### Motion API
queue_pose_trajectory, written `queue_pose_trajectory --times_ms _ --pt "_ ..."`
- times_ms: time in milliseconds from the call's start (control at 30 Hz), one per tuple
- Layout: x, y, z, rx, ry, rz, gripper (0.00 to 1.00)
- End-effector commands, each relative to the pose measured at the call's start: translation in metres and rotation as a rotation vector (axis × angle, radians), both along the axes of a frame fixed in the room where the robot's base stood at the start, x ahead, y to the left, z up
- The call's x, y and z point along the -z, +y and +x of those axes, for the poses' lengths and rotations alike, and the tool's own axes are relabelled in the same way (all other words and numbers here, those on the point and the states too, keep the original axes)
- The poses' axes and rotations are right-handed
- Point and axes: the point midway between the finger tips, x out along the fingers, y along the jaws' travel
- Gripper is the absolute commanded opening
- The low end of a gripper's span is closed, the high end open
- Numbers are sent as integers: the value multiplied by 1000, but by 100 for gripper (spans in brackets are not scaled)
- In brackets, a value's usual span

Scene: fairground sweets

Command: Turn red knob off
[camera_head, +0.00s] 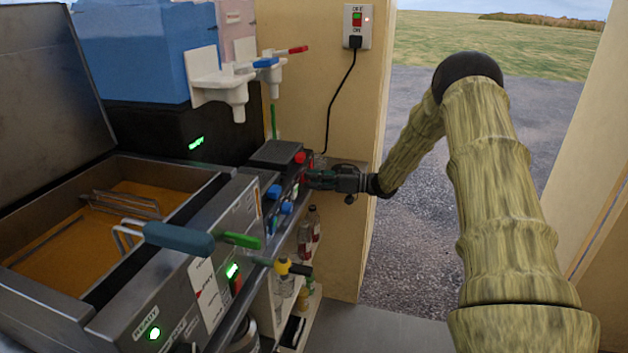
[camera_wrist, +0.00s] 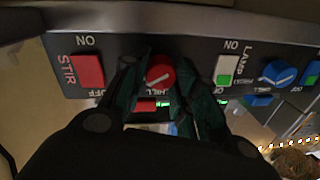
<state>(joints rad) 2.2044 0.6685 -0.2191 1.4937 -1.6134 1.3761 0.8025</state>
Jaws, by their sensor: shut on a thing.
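The red knob (camera_wrist: 160,73) with a pale pointer line is on a dark control panel (camera_wrist: 120,22), which appears upside down in the wrist view. My gripper (camera_wrist: 163,85) has one finger on each side of the knob and is shut on it. In the head view my gripper (camera_head: 311,180) reaches from the right to the far end of the machine's front panel. It largely covers the knob there.
A red STIR switch (camera_wrist: 87,71), a LAMP switch (camera_wrist: 226,70) and a blue knob (camera_wrist: 279,73) flank the red knob. A fryer with a teal-handled basket (camera_head: 180,238) stands nearer. Bottles (camera_head: 310,225) are below the panel; a doorway opens right.

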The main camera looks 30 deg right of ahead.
Motion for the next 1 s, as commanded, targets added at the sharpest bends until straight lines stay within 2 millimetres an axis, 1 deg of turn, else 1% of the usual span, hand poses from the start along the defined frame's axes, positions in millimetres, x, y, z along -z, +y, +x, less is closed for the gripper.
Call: queue_pose_trajectory --times_ms 267,1000 --pt "-1 0 1 1 -94 -111 5" --pt "-2 0 0 3 -543 -637 5"
